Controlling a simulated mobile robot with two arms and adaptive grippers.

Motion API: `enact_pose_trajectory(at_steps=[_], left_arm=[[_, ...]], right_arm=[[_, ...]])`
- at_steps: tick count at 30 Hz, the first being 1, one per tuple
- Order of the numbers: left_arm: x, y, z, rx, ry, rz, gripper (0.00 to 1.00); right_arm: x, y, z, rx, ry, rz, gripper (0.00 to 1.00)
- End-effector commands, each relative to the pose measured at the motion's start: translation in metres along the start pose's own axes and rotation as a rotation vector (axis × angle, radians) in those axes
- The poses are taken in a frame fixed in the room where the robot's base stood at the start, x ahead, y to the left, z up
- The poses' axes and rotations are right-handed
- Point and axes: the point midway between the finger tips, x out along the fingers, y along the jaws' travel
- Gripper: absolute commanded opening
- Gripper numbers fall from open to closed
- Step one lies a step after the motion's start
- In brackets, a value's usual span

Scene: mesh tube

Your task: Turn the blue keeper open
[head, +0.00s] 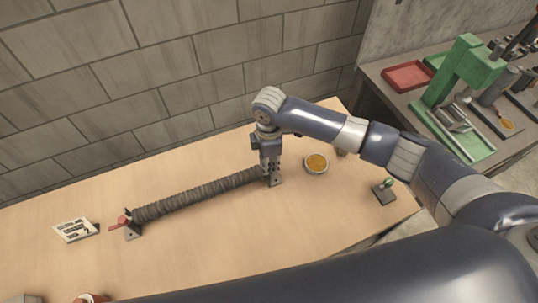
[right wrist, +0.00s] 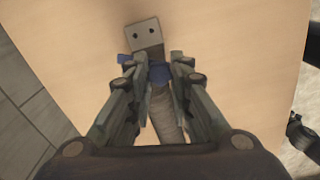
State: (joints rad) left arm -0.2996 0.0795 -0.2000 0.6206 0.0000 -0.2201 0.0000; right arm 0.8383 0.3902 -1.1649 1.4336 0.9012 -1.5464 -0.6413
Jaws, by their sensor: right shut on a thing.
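The blue keeper (right wrist: 158,73) shows in the right wrist view between my right gripper's fingertips, at the end of the grey ribbed tube (right wrist: 164,115). Some blue also shows just outside the left finger. A grey bracket plate (right wrist: 143,33) with two holes lies just beyond it. In the head view my right gripper (head: 269,168) points down over the right end of the tube (head: 200,194), hiding the blue keeper there. It is shut on the keeper. A red keeper (head: 121,220) is at the tube's left end, on another bracket. My left gripper is out of view.
A small bowl of yellow-brown stuff (head: 316,163) stands right of the gripper. A green-knobbed item on a dark base (head: 384,191) is further right. A white card (head: 76,230) lies left of the tube. A block wall (head: 180,70) bounds the back. The table front is mostly clear.

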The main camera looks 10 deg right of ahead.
Motion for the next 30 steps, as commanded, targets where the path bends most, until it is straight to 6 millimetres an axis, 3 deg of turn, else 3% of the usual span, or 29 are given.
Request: enact_pose_trajectory(at_steps=[3,10,30], left_arm=[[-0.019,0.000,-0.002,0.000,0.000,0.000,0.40],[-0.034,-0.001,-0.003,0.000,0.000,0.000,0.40],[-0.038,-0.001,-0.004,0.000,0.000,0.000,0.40]], right_arm=[[-0.005,-0.001,-0.001,0.113,0.001,-0.004,0.00],[-0.003,-0.001,-0.001,0.333,0.002,-0.002,0.00],[0.000,0.000,-0.001,0.922,0.002,0.001,0.00]])
